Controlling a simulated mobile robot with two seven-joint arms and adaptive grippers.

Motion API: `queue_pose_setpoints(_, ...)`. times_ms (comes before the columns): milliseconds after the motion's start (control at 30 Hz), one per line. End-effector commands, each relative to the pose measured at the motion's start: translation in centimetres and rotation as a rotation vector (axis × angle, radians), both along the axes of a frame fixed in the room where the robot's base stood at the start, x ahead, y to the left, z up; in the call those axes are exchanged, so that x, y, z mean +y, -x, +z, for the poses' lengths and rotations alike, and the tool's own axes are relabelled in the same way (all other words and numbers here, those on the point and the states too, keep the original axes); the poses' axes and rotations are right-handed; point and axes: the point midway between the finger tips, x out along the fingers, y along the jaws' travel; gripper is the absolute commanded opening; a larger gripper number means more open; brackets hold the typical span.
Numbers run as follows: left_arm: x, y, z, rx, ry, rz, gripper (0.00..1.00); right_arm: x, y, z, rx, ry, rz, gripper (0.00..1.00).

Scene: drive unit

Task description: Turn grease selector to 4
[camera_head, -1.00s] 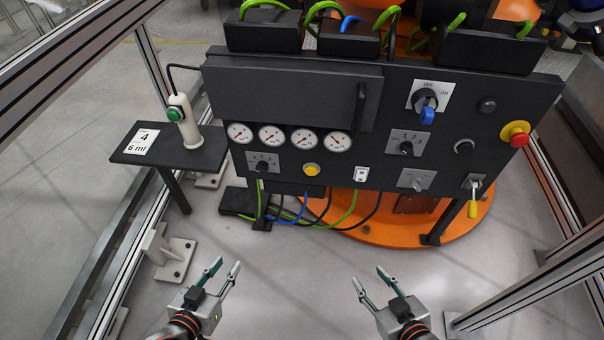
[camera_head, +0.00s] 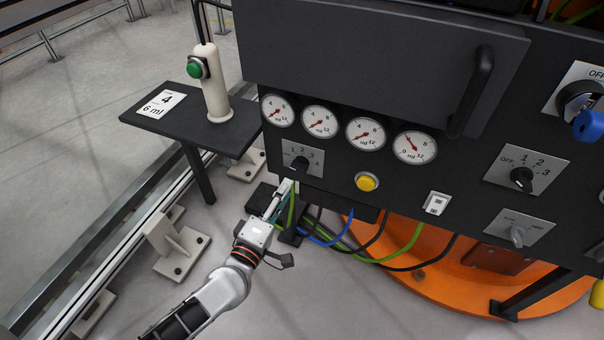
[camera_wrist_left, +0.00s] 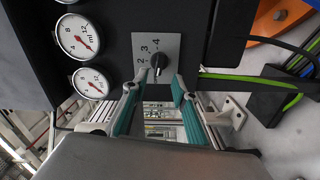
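The grease selector (camera_head: 301,163) is a small black knob on a grey plate with numbers up to 4, at the panel's lower left under the gauges. In the left wrist view the selector knob (camera_wrist_left: 157,61) is just beyond and between my fingertips; I cannot tell its exact setting. My left gripper (camera_head: 280,198) is just below the selector in the head view. In the left wrist view the left gripper (camera_wrist_left: 155,88) is open, with a finger on each side and nothing between. My right gripper is out of view.
A side table (camera_head: 190,128) bears a card (camera_head: 162,103) reading 4 and 6 ml and a white handle (camera_head: 213,85) with a green button. Several gauges (camera_head: 365,133) sit above the selector. A yellow button (camera_head: 367,182) is to its right. Cables hang below the panel.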

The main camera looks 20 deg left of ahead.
Motion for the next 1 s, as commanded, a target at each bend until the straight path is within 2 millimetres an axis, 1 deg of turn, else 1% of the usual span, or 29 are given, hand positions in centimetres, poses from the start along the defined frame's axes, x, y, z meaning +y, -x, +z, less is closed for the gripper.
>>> queue_pose_setpoints(33,0.1,-0.3,-0.4,0.004,0.011,0.005,0.28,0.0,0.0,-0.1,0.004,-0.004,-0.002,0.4)
queue_pose_setpoints(167,0.1,-1.5,0.0,-0.002,0.016,0.008,0.28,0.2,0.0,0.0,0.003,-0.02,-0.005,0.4)
queue_pose_setpoints(400,0.0,-5.1,-0.1,0.0,0.016,0.007,0.28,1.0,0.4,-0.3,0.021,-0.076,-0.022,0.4)
queue_pose_setpoints(600,-0.1,-7.3,-0.1,-0.001,0.015,0.006,0.28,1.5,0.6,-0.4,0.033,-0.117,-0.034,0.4)
queue_pose_setpoints(800,-0.1,-8.1,0.0,-0.001,0.013,0.006,0.28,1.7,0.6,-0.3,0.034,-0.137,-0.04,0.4)
queue_pose_setpoints(1000,-0.1,-8.1,0.1,-0.002,0.013,0.006,0.28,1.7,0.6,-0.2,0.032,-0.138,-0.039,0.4)
